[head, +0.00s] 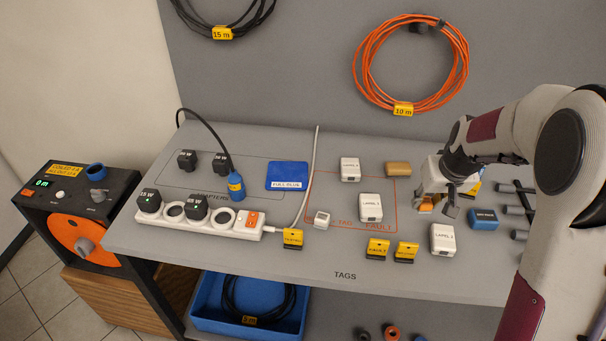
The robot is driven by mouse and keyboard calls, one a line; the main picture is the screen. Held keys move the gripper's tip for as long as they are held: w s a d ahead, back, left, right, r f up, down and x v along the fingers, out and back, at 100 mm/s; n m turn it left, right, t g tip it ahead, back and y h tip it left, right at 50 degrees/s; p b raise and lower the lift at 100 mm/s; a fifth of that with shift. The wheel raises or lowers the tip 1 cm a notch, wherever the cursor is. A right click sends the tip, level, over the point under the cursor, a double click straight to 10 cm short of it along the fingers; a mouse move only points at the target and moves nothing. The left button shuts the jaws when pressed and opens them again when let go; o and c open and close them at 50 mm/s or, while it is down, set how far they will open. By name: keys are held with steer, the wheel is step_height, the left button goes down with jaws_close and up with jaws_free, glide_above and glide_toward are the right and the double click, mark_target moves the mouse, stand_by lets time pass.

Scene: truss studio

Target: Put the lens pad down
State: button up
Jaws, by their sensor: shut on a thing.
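My gripper (438,207) is at the right of the grey bench, low over its top, with fingers pointing down. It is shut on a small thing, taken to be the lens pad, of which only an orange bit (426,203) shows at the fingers. The fingers and wrist hide most of it, and I cannot tell whether it touches the bench. A blue box (484,219) with a dark label lies just right of the gripper. A white labelled box (442,238) lies just in front of it.
White boxes (370,207) (350,169) and a tan block (397,169) lie left of my gripper. Yellow tags (378,249) line the front. A power strip (205,219) and a blue card (287,175) are farther left.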

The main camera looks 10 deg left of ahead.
steer(key=w+a+n, duration=0.1)
steer(key=w+a, duration=0.1)
steer(key=a, duration=0.3)
steer(key=w+a, duration=0.1)
steer(key=a, duration=0.4)
steer(key=w+a+n, duration=0.1)
steer(key=w+a, duration=0.1)
steer(key=a, duration=0.2)
steer(key=shift+w+a+f+n+y, duration=0.25)
steer(key=shift+w+a+n+y, duration=0.05)
steer(key=shift+w+a+y, duration=0.1)
steer(key=w+a+n, duration=0.2)
steer(key=a, duration=1.3)
step_height(320, 180, up, 5)
steer(key=m, duration=0.1)
glide_above(293, 179)
steer(key=s, duration=0.1)
steer(key=shift+s+d+m, duration=0.3)
steer(key=shift+s, duration=0.05)
steer(key=shift+f, duration=0.1)
steer(key=shift+f, duration=2.4)
steer(key=shift+f, duration=0.1)
steer(key=shift+f, duration=2.4)
